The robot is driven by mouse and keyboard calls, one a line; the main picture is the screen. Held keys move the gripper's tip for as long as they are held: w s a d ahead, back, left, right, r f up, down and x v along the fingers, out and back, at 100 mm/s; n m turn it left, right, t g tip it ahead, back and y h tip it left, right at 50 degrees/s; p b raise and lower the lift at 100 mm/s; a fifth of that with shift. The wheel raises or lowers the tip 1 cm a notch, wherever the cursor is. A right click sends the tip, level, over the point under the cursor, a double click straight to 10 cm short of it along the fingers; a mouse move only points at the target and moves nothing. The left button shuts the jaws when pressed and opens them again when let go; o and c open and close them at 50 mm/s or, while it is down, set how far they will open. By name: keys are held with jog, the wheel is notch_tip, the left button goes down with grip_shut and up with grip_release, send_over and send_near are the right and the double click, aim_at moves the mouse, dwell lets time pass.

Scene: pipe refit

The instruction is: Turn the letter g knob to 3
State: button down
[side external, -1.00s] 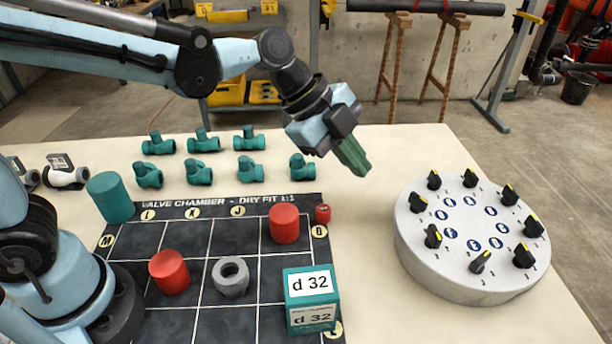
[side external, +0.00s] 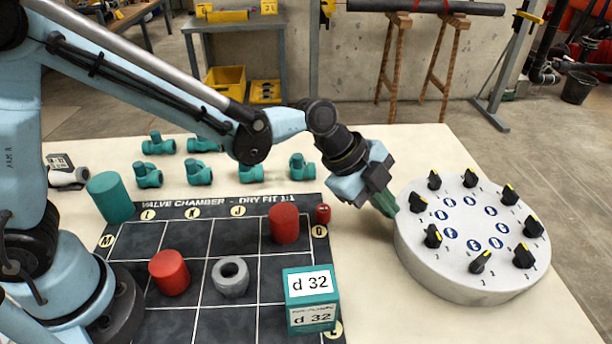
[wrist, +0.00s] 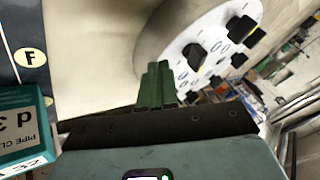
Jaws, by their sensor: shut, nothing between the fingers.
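A round light-grey dial plate (side external: 450,275) stands on the right of the table, with several black knobs in a ring, each with a yellow pointer mark. Blue round letter marks sit inside the ring, too small to read, so I cannot tell which knob is g. My gripper (side external: 390,206) is shut and empty, its green fingers angled down beside the plate's left edge; I cannot tell whether they touch it. In the wrist view the closed fingers (wrist: 157,85) point toward the plate (wrist: 165,40), and a black knob (wrist: 195,55) lies just beyond them.
A dark mat (side external: 205,320) left of the plate holds red cylinders (side external: 169,272), a grey ring (side external: 231,277) and a teal box marked d 32 (side external: 311,300). Several teal pipe fittings (side external: 200,172) stand behind it. Bare table lies between mat and plate.

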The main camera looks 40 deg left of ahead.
aim_at(411, 209)
jog(key=shift+w+d, duration=0.2)
jog(key=shift+w, duration=0.7)
jog(key=shift+w+d, duration=0.2)
jog(key=shift+w, duration=0.65)
